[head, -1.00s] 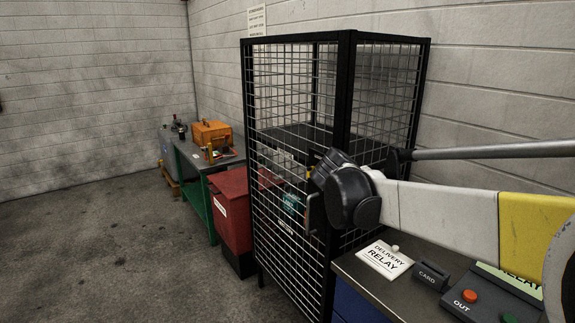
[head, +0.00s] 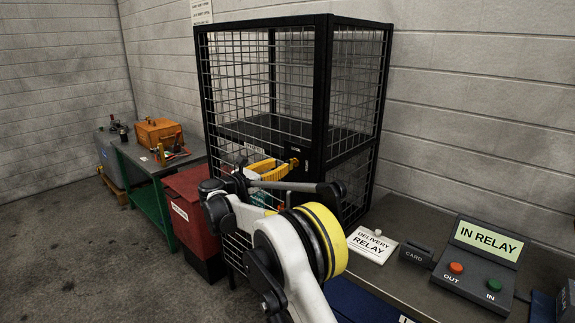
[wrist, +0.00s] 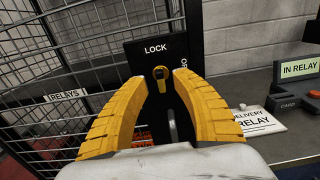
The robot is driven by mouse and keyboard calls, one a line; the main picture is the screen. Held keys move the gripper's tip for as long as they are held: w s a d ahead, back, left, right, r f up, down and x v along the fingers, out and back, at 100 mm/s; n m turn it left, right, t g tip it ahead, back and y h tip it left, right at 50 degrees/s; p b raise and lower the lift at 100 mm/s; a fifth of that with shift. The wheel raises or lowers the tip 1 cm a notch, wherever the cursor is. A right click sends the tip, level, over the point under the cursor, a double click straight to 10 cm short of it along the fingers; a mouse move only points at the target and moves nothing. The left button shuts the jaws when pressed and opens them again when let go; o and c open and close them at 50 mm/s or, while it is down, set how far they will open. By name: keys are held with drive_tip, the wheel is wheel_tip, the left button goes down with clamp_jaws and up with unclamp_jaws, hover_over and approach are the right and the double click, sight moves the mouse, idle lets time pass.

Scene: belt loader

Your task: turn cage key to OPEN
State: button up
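The cage key (wrist: 161,80) is a small yellow key in a black lock plate (wrist: 155,52) on the mesh cage (head: 322,60). In the wrist view it stands about upright under the word LOCK. Lettering that starts with "O" runs sideways at the plate's right edge, partly hidden. My gripper (wrist: 160,84) has two yellow fingers, spread open, with their tips to either side of the key. I see a gap on both sides. In the head view my gripper (head: 275,168) is close in front of the lock plate, partly hidden by my arm.
A counter right of the cage bears a DELIVERY RELAY card (head: 371,246), a card slot (head: 415,254) and an IN RELAY panel (head: 482,262) with OUT and IN buttons. A red bin (head: 195,210) and a green bench (head: 150,190) stand left. Floor is clear at far left.

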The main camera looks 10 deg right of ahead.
sight(289, 162)
drive_tip(key=b+x, duration=0.1)
drive_tip(key=x, duration=0.4)
drive_tip(key=shift+w+d, duration=0.2)
clamp_jaws()
